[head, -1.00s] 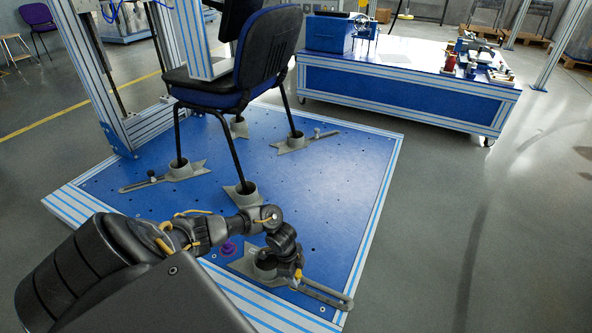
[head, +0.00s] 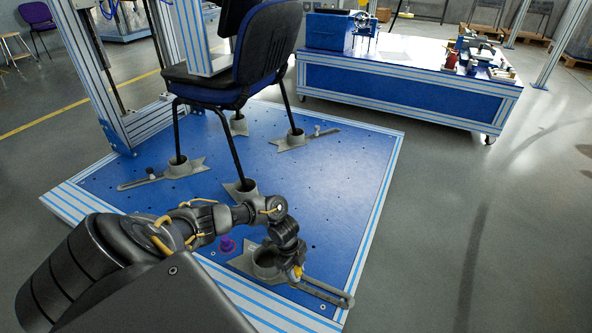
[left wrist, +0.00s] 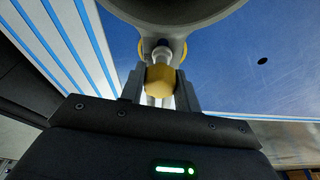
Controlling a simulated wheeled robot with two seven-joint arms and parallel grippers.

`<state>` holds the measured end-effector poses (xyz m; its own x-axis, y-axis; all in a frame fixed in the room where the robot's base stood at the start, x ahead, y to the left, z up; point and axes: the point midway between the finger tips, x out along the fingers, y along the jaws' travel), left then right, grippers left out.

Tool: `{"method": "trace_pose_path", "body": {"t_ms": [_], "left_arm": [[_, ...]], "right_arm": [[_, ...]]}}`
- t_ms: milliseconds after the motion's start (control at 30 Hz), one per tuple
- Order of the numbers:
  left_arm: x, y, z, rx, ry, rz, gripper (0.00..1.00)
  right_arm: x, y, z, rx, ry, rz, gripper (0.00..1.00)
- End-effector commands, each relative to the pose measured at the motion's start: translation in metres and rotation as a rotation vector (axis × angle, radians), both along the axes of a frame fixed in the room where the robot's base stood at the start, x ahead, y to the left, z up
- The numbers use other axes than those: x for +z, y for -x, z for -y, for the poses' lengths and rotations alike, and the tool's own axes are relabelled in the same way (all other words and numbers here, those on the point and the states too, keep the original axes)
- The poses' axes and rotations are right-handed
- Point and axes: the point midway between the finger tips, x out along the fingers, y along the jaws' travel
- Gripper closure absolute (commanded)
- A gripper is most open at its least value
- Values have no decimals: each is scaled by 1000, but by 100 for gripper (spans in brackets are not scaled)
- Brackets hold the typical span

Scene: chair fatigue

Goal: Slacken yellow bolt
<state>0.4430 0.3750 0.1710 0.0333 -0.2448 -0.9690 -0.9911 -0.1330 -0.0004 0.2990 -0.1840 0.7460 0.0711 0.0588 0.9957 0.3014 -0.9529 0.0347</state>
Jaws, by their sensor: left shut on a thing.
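The yellow bolt (left wrist: 160,79) has a hexagonal head and sits between my left gripper's (left wrist: 160,92) two fingers in the left wrist view. The gripper is shut on it. The bolt's shank runs into a grey round cup clamp (left wrist: 180,14) just above it in that view. In the head view the bolt (head: 297,271) is a small yellow spot, partly hidden by my left gripper (head: 296,268). The empty cup clamp (head: 262,265) stands on the blue platform near its front corner. My right gripper is not in view.
A blue chair (head: 262,55) stands with its legs in other grey cups on the blue platform (head: 330,180). A slotted grey bar (head: 325,291) extends right from the clamp. A blue workbench (head: 400,88) stands behind.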

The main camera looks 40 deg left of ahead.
Motion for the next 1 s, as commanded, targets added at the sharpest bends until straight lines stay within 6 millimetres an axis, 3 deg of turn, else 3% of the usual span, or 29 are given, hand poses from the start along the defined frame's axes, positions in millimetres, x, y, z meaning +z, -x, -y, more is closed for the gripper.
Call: {"method": "trace_pose_path", "body": {"t_ms": [600, 1000], "left_arm": [[2, 1, 2, 298, 2, -2, 92], [0, 1, 1, 348, 2, -1, 92]], "right_arm": [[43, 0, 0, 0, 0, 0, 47], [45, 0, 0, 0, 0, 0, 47]]}}
